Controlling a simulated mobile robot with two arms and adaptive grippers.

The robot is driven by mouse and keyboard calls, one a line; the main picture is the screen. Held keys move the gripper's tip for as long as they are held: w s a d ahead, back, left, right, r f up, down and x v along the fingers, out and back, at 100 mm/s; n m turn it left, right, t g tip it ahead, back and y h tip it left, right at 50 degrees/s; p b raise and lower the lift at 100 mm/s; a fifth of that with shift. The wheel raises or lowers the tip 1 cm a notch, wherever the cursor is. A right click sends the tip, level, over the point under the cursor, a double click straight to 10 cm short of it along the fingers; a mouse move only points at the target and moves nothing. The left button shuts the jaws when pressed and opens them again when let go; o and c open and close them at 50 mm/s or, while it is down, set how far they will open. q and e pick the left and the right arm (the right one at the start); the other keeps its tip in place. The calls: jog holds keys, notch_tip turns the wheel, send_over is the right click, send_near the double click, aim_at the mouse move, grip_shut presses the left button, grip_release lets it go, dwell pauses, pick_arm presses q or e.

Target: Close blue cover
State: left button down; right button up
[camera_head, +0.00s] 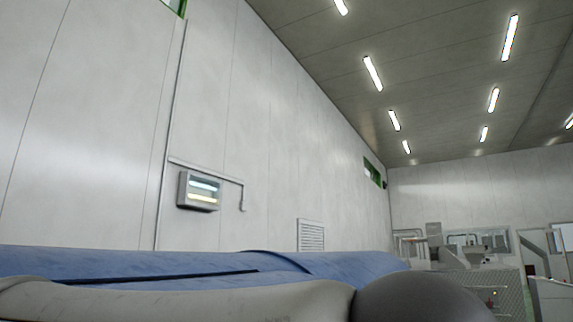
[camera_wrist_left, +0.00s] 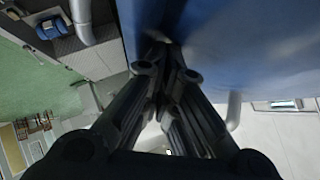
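The blue cover (camera_head: 130,264) fills the low left of the head view as a long, scuffed sheet with a dark slit along it. In the left wrist view its blue surface (camera_wrist_left: 255,45) fills the upper right, very near my left gripper (camera_wrist_left: 166,58). The gripper's dark fingers converge and look shut at the tips, close to the cover. Whether they touch it or hold anything is hidden. A pale grey bent bar (camera_wrist_left: 234,110) shows at the cover's lower edge, right of the fingers. My right gripper is in neither view.
A wall box (camera_head: 199,191) and a vent (camera_head: 311,236) are on the pale wall beyond the cover. Machinery with a mesh guard (camera_head: 490,292) stands at the far right. The left wrist view shows green floor (camera_wrist_left: 45,92) and a grey pipe (camera_wrist_left: 82,20) at left.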

pick_arm(q)
jog(key=shift+m+t+y, duration=0.8)
jog(key=w+a+f+b, duration=0.2)
jog(key=a+f+b, duration=0.1)
jog(key=f+b, duration=0.2)
jog(key=w+a+f+b, duration=0.3)
jog(key=a+f+b, duration=0.1)
jog(key=f, duration=0.6)
jog(key=w+a+f+b, duration=0.2)
jog(key=f+b, duration=0.3)
jog(key=f, duration=0.3)
jog(key=shift+w+a+f+b, duration=0.15)
jog(key=shift+w+a+b, duration=0.05)
jog(key=shift+a, duration=0.25)
jog(key=shift+w+a+f+b, duration=0.1)
jog(key=shift+w+a+b, duration=0.1)
jog(key=shift+a, duration=0.25)
jog(key=shift+w+a+f, duration=0.2)
jog(key=shift+w+a, duration=0.15)
jog(key=shift+a, duration=0.15)
jog(key=shift+r, duration=0.1)
